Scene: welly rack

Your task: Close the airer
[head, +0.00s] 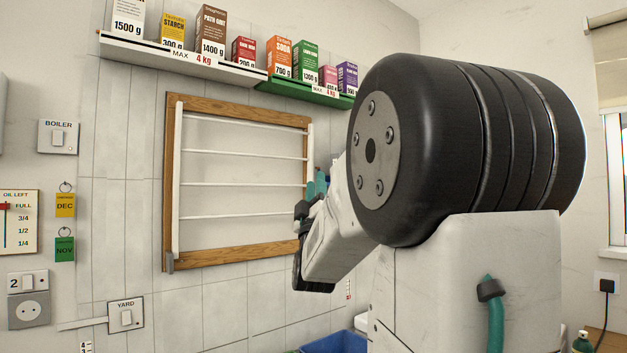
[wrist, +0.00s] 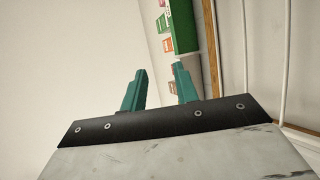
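The airer is a wooden frame (head: 169,190) on the tiled wall in the head view, with a white rack of several rods (head: 240,185) across it. The rack stands upright in front of the frame; I cannot tell how far it is tilted out. My gripper (head: 317,185) is in front of the frame's right side, and my arm hides part of that side. In the wrist view my gripper (wrist: 160,88) has its two teal fingers apart with nothing between them. The wooden frame's edge (wrist: 209,50) and white rods (wrist: 246,50) show at the right there.
A white shelf (head: 180,62) and a green shelf (head: 305,95) with several boxes hang above the airer. Switches, including the yard switch (head: 126,317), and tags are on the wall at left. A blue crate (head: 335,343) is below. A window is at far right.

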